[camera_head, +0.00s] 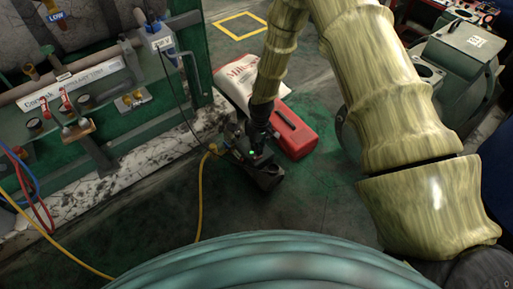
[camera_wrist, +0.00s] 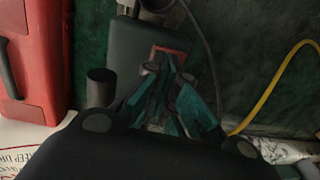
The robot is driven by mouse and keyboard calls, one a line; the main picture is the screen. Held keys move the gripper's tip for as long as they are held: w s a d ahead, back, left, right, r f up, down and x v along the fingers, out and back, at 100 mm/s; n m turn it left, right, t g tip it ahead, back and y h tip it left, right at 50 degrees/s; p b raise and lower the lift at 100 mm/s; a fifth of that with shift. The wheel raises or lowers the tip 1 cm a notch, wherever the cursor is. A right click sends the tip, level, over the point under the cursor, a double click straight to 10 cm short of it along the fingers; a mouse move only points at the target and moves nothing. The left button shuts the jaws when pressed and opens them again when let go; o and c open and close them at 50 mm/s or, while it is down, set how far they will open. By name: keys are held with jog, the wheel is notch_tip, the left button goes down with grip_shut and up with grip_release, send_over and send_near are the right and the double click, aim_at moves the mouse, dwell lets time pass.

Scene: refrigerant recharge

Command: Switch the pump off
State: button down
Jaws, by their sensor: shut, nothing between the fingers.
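The pump (camera_head: 268,178) is a small dark machine on the floor, partly hidden by my arm. In the wrist view its dark green body (camera_wrist: 135,50) fills the upper middle, with a small reddish switch area (camera_wrist: 164,48) near its edge. My gripper (camera_wrist: 172,72) is shut and empty, its fingertips right at this reddish area. I cannot tell whether they touch it, and the switch position is hidden. In the head view my gripper (camera_head: 255,148) is down at the pump, its tips unclear.
A red case (camera_head: 294,132) stands close beside the pump, with a white sack (camera_head: 238,82) behind it. A yellow hose (camera_head: 200,200) and a black cable (camera_head: 178,105) run near the pump. A green rack with valves (camera_head: 85,100) stands left. Floor in front is clear.

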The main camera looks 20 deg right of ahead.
notch_tip(320, 180, up, 2)
jog(key=shift+d+r+p, duration=0.15)
jog(key=shift+p, duration=0.6)
notch_tip(320, 180, up, 10)
jog(key=d+p, duration=0.1)
jog(key=p, duration=0.2)
jog(key=shift+w+d+p, duration=0.15)
jog(key=shift+w+p, duration=0.15)
jog(key=shift+p, duration=0.05)
jog(key=shift+f+b, duration=0.25)
jog(key=shift+b, duration=1)
jog(key=shift+a+b, duration=0.35)
jog(key=shift+b, duration=0.85)
jog(key=shift+a+r+b, duration=0.1)
jog(key=shift+b, duration=0.3)
jog(key=shift+s+a+r+y+b, duration=0.1)
jog(key=shift+a+r+y+b, duration=0.15)
jog(key=shift+b, duration=0.45)
jog(key=shift+r, duration=0.1)
jog(key=f+b, duration=0.2)
jog(key=f, duration=0.2)
jog(key=a+f+b, duration=0.1)
jog(key=f+b, duration=0.2)
jog(key=f, duration=0.2)
jog(key=f+b, duration=0.2)
jog(key=f, duration=0.3)
jog(key=shift+s+a, duration=0.35)
jog(key=shift+a, duration=0.05)
